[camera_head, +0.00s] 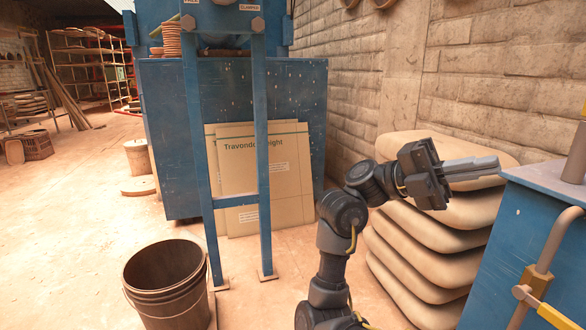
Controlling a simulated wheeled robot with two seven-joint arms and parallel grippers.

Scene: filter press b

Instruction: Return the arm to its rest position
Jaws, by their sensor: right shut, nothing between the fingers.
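My right arm rises from the bottom of the head view and bends to the right. Its gripper (470,168) points right, its grey fingers together and empty. The gripper is in front of the upper part of a stack of pale sacks (432,240); I cannot tell the gap between them. My left arm and left gripper are not in view.
A blue machine (520,225) with a pipe and handle stands at the right edge. A dark bucket (166,285) stands at the lower left beside a blue frame (262,150). Flat cardboard (285,180) leans on a blue cabinet (165,125). Floor is open at left.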

